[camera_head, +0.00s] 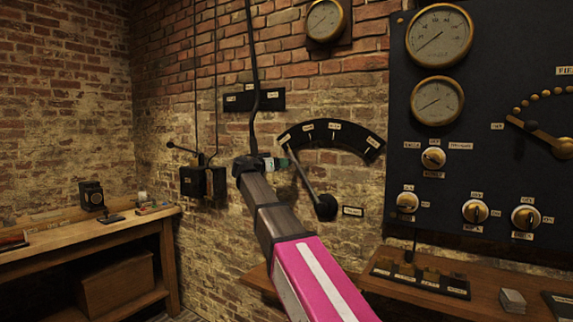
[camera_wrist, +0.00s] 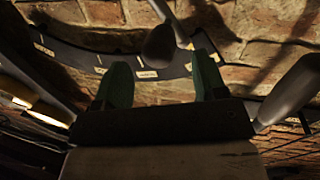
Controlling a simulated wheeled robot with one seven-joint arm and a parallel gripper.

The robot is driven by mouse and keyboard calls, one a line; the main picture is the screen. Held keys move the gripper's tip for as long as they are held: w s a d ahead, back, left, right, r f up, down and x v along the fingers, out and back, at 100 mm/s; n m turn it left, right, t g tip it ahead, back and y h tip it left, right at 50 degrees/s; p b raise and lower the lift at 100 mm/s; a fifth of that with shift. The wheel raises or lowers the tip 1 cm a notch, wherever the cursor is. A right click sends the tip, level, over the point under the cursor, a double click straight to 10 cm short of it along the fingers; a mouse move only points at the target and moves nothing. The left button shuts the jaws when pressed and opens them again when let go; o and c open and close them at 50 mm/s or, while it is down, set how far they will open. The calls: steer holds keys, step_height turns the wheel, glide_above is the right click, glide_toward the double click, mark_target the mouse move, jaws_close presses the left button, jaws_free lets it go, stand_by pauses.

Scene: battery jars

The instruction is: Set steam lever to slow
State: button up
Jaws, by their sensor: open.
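The steam lever (camera_head: 304,178) is a thin metal rod on the brick wall, with a round dark pivot at its lower right. It tilts up and left to the left part of a dark curved plate (camera_head: 357,140) with small pale labels, too small to read. My gripper (camera_head: 274,164) is at the lever's upper end. In the wrist view my gripper (camera_wrist: 161,82) has its two green fingers apart. A dark rounded knob (camera_wrist: 158,46) shows between and beyond the fingertips, in front of the curved plate (camera_wrist: 75,57). I cannot tell whether the fingers touch it.
A dark panel (camera_head: 480,60) with gauges, knobs and a brass lever stands at the right. A shelf (camera_head: 480,300) juts out below it. Another wall switch box (camera_head: 203,182) is left of my gripper. A wooden bench (camera_head: 80,238) stands at the left.

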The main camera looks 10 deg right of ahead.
steer(key=shift+x, duration=2.55)
